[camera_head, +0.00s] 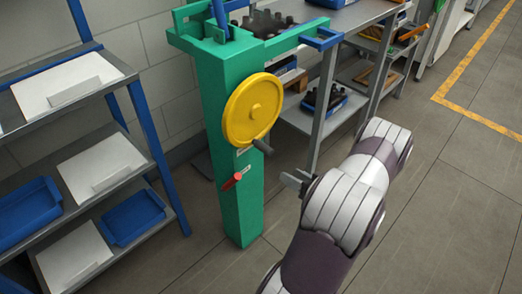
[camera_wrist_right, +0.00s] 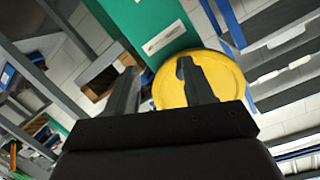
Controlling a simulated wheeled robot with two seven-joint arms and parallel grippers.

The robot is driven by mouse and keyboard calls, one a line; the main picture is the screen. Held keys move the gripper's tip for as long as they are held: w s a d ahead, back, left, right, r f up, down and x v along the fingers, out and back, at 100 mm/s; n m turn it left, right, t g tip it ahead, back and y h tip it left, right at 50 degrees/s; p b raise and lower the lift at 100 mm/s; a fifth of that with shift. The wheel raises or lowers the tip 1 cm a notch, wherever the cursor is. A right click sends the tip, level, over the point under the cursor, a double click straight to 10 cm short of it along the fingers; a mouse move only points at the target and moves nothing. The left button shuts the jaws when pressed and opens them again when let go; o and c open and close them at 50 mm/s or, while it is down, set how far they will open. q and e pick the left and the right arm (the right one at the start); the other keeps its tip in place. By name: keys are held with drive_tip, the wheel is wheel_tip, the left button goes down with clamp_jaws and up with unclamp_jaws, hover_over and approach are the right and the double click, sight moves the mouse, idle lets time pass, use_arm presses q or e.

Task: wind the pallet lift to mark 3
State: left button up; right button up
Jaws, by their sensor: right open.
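The pallet lift is a green column (camera_head: 236,170) with a yellow handwheel (camera_head: 252,108) on its side. A dark crank handle (camera_head: 262,146) sticks out at the wheel's lower right. A red pointer (camera_head: 232,181) sits on the column below the wheel; I cannot read its mark. My right gripper (camera_head: 295,181) is to the right of the column, apart from the handle and lower than it. In the right wrist view its two fingers (camera_wrist_right: 155,88) are open and empty, with the yellow wheel (camera_wrist_right: 218,78) behind the right finger. My left gripper does not show.
A grey shelf rack (camera_head: 140,75) with blue bins and white boards stands at the left. A grey workbench (camera_head: 345,22) with lower shelves stands behind. Floor at front right is clear.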

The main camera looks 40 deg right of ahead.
drive_tip(key=n+t, duration=0.1)
drive_tip(key=t, duration=0.1)
approach(254, 140)
drive_tip(key=w, duration=0.2)
drive_tip(key=w+b, duration=0.1)
drive_tip(key=w, duration=0.2)
drive_tip(key=w+f, duration=0.1)
drive_tip(key=w, duration=0.1)
drive_tip(key=shift+w+d+f+b, duration=0.1)
drive_tip(key=shift+w+d+b, duration=0.15)
drive_tip(key=shift+d+b, duration=0.05)
drive_tip(key=shift+c, duration=0.4)
clamp_jaws()
